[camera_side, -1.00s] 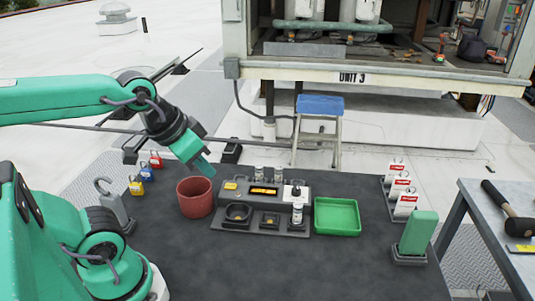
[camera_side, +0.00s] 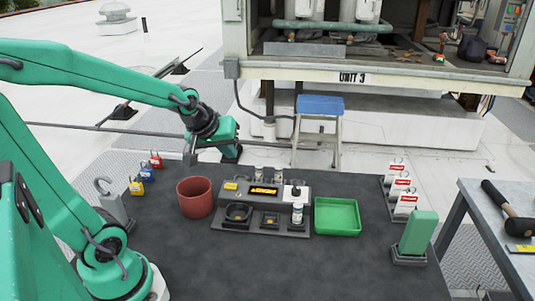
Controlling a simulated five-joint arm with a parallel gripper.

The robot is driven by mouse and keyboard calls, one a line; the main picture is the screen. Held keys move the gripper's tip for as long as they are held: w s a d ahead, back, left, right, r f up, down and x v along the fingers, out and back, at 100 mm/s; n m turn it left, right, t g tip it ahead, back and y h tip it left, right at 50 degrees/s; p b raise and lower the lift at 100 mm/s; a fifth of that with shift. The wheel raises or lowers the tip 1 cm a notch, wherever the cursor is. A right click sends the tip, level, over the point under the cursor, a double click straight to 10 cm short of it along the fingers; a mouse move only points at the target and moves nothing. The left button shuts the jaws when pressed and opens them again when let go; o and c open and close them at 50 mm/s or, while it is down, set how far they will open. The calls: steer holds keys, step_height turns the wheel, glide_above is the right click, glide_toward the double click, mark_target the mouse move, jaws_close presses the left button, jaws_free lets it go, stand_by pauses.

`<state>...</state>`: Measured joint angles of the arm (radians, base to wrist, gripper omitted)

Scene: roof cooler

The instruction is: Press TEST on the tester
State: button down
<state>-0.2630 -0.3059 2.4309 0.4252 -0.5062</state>
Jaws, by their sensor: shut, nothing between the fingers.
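The tester (camera_side: 290,228) is a dark grey box with a stepped front on the dark mat, near the middle. Its lit display (camera_side: 263,191) shows yellow marks too small to read. A yellow button (camera_side: 231,186) sits at its upper left; its label cannot be read. My gripper (camera_side: 231,147) is shut and empty. It appears in the picture above and left of the tester, apart from it. Its fingertips are hard to make out against the dark thing behind.
A red cup (camera_side: 195,198) stands just left of the tester and a green tray (camera_side: 337,217) just right. Padlocks (camera_side: 137,187) are at the left. Tags (camera_side: 405,204) and a green block in a holder (camera_side: 418,234) stand at the right. The mat's front is clear.

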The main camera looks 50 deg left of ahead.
mark_target(229, 187)
steer(key=w+a+f+n+y, duration=0.1)
steer(key=w+a+f+n, duration=0.2)
steer(key=a, duration=0.4)
steer(key=shift+w+a+f+n, duration=0.15)
steer(key=shift+w+f+n, duration=0.1)
steer(key=shift+f+n, duration=0.75)
steer(key=shift+f, duration=4.3)
steer(key=shift+f, duration=0.8)
steer(key=shift+r, duration=0.8)
steer(key=shift+r, duration=0.15)
steer(key=shift+r, duration=2.35)
